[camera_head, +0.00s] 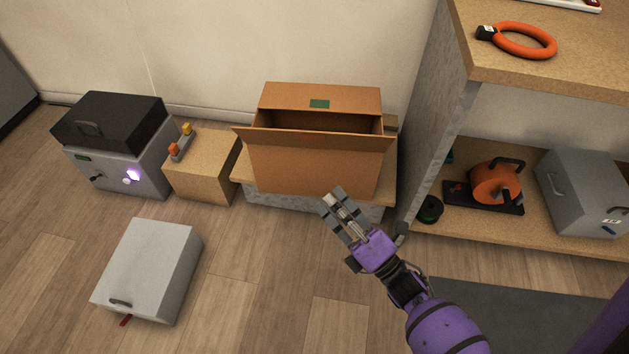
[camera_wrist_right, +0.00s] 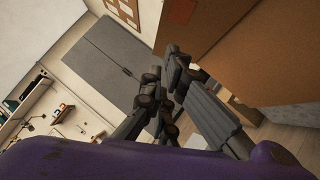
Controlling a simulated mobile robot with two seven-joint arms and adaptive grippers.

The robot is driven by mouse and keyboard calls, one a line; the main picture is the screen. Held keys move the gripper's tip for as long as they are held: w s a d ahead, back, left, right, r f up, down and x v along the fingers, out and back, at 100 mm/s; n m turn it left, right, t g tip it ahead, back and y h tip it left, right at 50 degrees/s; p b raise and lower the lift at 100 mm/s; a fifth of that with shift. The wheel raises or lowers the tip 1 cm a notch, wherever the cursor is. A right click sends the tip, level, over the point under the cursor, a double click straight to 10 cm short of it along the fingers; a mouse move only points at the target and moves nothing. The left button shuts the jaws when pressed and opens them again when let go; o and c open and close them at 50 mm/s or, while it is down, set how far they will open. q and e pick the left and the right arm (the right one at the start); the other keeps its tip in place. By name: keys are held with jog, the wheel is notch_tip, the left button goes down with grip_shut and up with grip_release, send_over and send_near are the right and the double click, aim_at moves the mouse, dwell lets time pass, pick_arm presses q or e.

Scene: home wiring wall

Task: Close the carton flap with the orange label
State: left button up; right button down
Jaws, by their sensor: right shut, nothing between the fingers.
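A brown cardboard carton (camera_head: 315,168) stands open on a low shelf by the wall. Its back flap (camera_head: 350,98) stands up and bears a green label (camera_head: 319,104). Its front flap (camera_head: 310,138) leans outward along the near top edge. My left gripper is out of view.
A shelf unit (camera_head: 440,140) stands close on the right, with an orange reel (camera_head: 495,183) and a grey box (camera_head: 585,190). A wooden block (camera_head: 205,175) and a grey-black machine (camera_head: 115,150) stand left. A grey case (camera_head: 150,268) lies on otherwise clear floor.

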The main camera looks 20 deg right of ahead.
aim_at(313, 140)
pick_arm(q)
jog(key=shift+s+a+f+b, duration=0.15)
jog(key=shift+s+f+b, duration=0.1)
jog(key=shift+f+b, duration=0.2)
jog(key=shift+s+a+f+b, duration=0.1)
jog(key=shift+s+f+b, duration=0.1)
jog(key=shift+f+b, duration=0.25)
pick_arm(e)
jog(key=d+r+x, duration=0.1)
jog(key=d+x, duration=0.1)
jog(key=x, duration=1)
jog(key=shift+w+d, duration=0.3)
jog(key=shift+w, duration=0.15)
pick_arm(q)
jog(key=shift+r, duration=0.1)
pick_arm(e)
jog(key=shift+r, duration=0.1)
